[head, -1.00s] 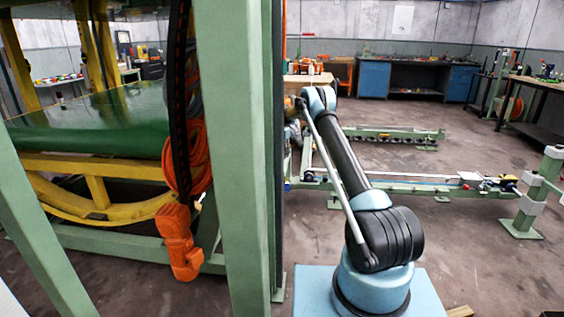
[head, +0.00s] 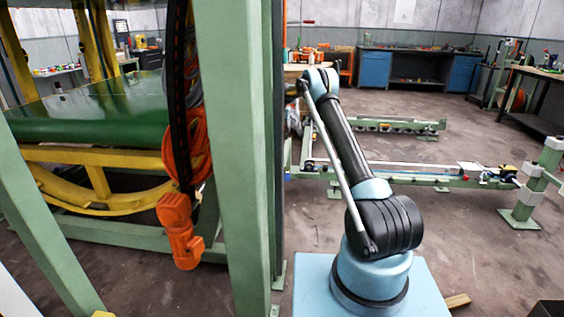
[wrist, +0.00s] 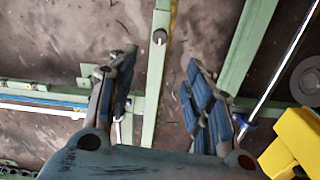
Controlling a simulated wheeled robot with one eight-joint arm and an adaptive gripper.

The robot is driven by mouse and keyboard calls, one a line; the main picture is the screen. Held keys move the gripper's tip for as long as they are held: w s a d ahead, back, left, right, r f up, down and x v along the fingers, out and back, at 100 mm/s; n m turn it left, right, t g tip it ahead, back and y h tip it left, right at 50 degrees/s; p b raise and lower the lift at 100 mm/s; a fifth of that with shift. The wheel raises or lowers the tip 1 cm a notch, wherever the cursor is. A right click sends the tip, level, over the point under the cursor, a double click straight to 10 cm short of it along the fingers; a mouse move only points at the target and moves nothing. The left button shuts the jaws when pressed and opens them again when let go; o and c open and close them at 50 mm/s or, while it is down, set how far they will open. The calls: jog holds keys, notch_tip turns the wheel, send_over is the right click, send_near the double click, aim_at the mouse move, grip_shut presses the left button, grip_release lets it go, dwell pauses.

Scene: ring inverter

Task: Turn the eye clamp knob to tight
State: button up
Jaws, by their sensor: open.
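My gripper (wrist: 160,66) is open in the wrist view, with dark blue pads and nothing visible between its fingers. Beyond it a narrow green bar (wrist: 155,85) runs through the gap, with a small round grey fitting (wrist: 159,37) on it. I cannot tell whether that fitting is the eye clamp knob, and no knob is clearly identifiable in either view. A small blue part (wrist: 241,126) shows just right of the right finger.
A yellow block (wrist: 295,140) and a grey disc (wrist: 307,80) lie right of my gripper. The green post stands close left of my arm, with an orange motor (head: 178,232) beyond.

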notch_tip(320, 180, down, 17)
jog(key=shift+r, duration=0.1)
dwell(0.5)
jog(key=c, duration=1.1)
